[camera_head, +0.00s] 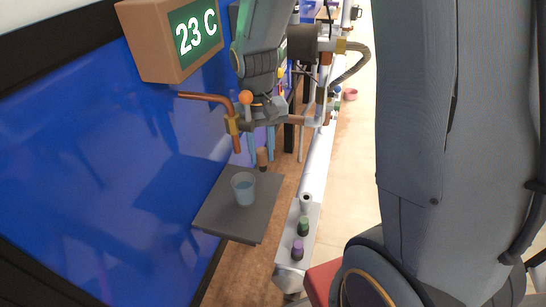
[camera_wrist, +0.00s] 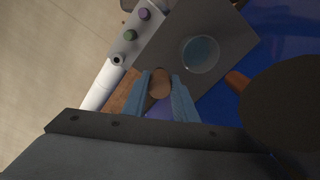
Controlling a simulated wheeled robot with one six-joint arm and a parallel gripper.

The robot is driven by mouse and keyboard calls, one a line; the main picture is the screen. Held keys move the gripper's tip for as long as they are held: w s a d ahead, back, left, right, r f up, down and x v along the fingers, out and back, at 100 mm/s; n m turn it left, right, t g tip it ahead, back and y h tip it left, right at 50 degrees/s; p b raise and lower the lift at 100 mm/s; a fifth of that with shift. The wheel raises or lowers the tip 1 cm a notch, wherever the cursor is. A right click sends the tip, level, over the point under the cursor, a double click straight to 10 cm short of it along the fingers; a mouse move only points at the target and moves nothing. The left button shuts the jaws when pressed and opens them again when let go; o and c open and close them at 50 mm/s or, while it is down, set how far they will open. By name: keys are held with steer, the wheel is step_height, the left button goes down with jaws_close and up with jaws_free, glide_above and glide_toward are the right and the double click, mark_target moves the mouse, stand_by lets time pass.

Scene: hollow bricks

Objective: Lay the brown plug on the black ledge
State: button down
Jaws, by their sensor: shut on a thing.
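My gripper (camera_head: 261,152) is shut on the brown plug (camera_head: 262,160) and holds it pointing down near the far edge of the black ledge (camera_head: 222,222). In the wrist view, the plug's round brown end (camera_wrist: 160,84) shows between the two blue fingers of my gripper (camera_wrist: 161,86). The ledge (camera_wrist: 236,28) lies just beyond the fingertips there. I cannot tell whether the plug touches the ledge. A clear cup of bluish liquid (camera_head: 243,190) stands upright on the ledge; it also shows in the wrist view (camera_wrist: 201,54).
A white pipe (camera_head: 317,172) runs beside the ledge. Its near end plate carries a green knob (camera_head: 303,226) and a purple knob (camera_head: 297,249). A bent copper pipe (camera_head: 215,98) and a "23 C" box (camera_head: 172,38) are near my arm. The ledge's near part is bare.

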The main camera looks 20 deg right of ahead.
mark_target(262, 164)
steer(key=shift+f+p, duration=0.5)
steer(key=shift+f, duration=1.4)
steer(key=shift+w+a+f+p, duration=0.1)
steer(key=shift+w+f+p, duration=0.15)
steer(key=shift+f, duration=0.2)
steer(key=shift+s, duration=0.1)
steer(key=c, duration=1.4)
jaws_free()
steer(key=shift+f, duration=0.1)
steer(key=shift+c, duration=0.2)
step_height(262, 164, up, 12)
steer(key=shift+r+b, duration=0.15)
steer(key=shift+b, duration=1.1)
